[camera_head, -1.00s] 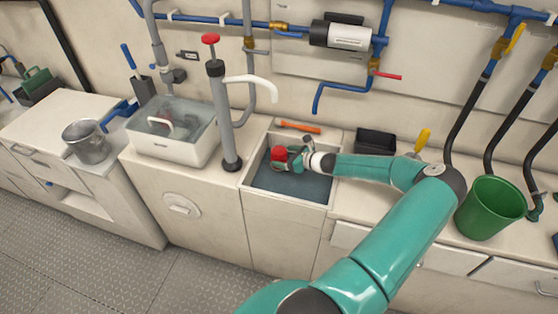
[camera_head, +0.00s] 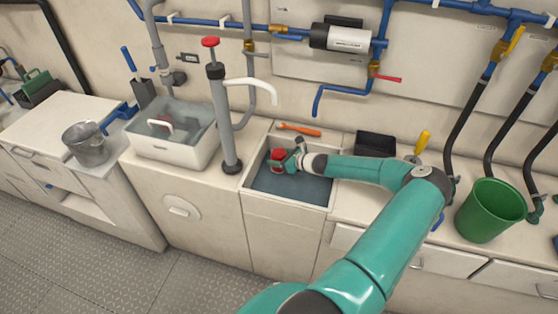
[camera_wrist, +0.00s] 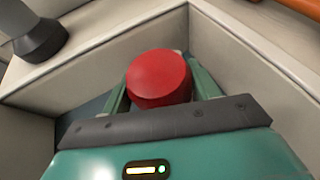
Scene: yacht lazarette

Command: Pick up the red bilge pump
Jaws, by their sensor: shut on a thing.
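The red bilge pump (camera_head: 277,157) is inside the recessed basin (camera_head: 300,207) in the counter, near its left side. In the wrist view it shows as a round red top (camera_wrist: 159,78) between my two teal fingers. My gripper (camera_head: 284,163) is shut on it, with a finger on either side. The pump's lower part is hidden, so I cannot tell whether it touches the basin floor.
A tall grey hand pump with a red knob (camera_head: 210,42) stands just left of the basin. An orange-handled tool (camera_head: 299,130) lies behind it. A black tray (camera_head: 376,143) and a green bucket (camera_head: 489,210) are to the right. Blue pipes run along the wall above.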

